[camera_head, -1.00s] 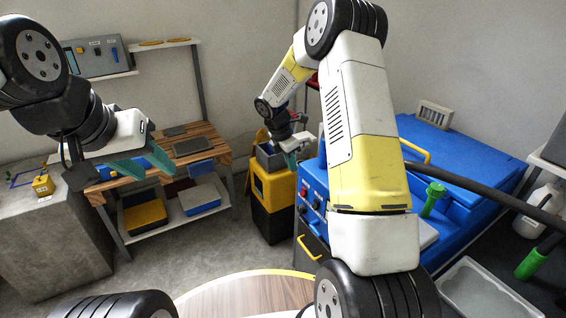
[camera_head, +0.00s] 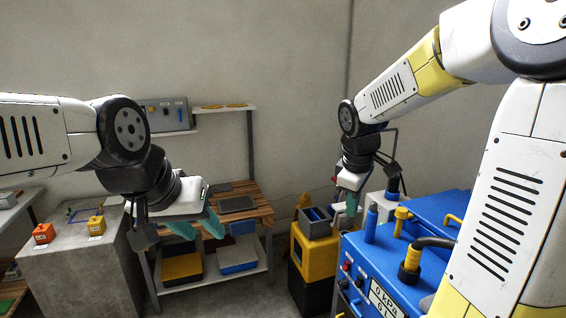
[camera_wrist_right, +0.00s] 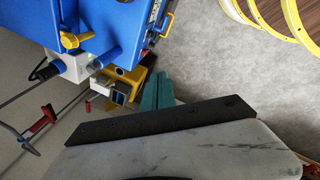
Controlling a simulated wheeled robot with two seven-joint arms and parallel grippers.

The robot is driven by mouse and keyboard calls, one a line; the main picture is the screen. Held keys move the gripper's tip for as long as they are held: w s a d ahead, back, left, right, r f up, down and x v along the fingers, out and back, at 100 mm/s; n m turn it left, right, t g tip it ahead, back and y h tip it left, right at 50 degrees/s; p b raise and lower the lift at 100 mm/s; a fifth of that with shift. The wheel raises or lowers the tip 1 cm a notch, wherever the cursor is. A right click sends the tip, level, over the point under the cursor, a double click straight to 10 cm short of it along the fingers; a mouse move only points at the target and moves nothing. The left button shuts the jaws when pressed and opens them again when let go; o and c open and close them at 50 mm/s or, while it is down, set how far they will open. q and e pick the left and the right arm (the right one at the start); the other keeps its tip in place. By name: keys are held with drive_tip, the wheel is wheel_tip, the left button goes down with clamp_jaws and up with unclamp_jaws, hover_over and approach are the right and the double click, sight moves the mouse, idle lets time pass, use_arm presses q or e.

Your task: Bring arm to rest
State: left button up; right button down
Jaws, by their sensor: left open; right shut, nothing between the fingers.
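My left gripper (camera_head: 197,226) comes in from the left in the head view, its two teal fingers apart with nothing between them. It hangs in front of the wooden-topped bench. My right arm arches down from the right side of the head view. My right gripper (camera_head: 350,205) is shut and empty, beside the upper left end of the blue machine (camera_head: 385,255) and the yellow stand (camera_head: 316,250). Its teal fingers also show together in the right wrist view (camera_wrist_right: 157,93); that view does not show clearly whether they touch anything.
The wooden-topped bench (camera_head: 258,213) holds dark flat items above and bins below. A concrete block (camera_head: 75,270) at left carries small orange and yellow items. The blue machine has a black hose with a yellow coupling (camera_head: 411,262). Grey floor shows in the wrist view (camera_wrist_right: 225,70).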

drive_tip(key=s+a+r+m+t+y, duration=0.1)
drive_tip(key=s+r+m, duration=0.1)
drive_tip(key=s+m, duration=0.3)
drive_tip(key=s+a+r+m+t+y, duration=0.2)
drive_tip(key=s+m, duration=0.3)
drive_tip(key=s, duration=0.7)
drive_tip(key=shift+s+r, duration=0.25)
drive_tip(key=shift+r, duration=0.5)
